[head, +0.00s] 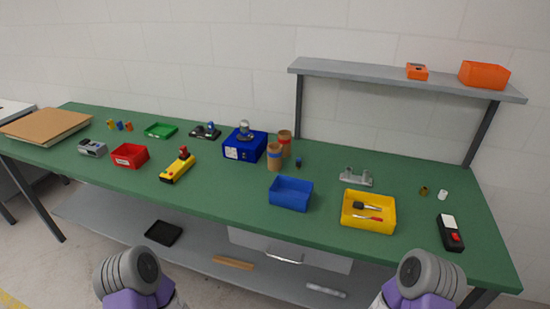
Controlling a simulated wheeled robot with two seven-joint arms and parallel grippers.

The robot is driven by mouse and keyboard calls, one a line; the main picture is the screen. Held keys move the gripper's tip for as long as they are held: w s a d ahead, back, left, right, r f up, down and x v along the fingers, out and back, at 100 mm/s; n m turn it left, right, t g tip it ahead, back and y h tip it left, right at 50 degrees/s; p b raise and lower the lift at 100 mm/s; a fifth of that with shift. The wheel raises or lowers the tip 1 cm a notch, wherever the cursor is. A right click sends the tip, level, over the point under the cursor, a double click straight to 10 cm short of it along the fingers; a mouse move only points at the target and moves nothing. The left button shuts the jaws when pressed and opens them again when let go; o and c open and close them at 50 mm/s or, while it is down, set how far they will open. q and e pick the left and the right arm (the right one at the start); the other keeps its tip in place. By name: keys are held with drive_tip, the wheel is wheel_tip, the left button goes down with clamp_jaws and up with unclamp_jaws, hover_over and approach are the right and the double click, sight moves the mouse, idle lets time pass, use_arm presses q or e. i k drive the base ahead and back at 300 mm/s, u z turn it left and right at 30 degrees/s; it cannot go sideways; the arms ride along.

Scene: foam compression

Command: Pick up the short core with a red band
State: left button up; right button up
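Two tan cylinders like cardboard cores stand upright together near the middle back of the green table. The core with a red band (285,138) is behind and slightly right; its lower part is partly hidden by the front core. The core with a blue band (274,157) stands in front. Which of the two is shorter, I cannot tell. Only grey and purple parts of my two arms show at the bottom edge, off the table's front. Neither of my grippers shows.
A blue box (245,147) with a metal knob stands left of the cores. A blue bin (291,194) and a yellow tray (368,210) with tools lie in front and right. A small dark-blue item (298,162) is close by. A shelf (400,78) rises behind at right.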

sight(285, 144)
drive_tip(key=u, duration=0.5)
drive_tip(key=k, duration=1.2)
drive_tip(key=z, duration=0.4)
drive_tip(key=i, duration=1.65)
drive_tip(key=u, duration=0.45)
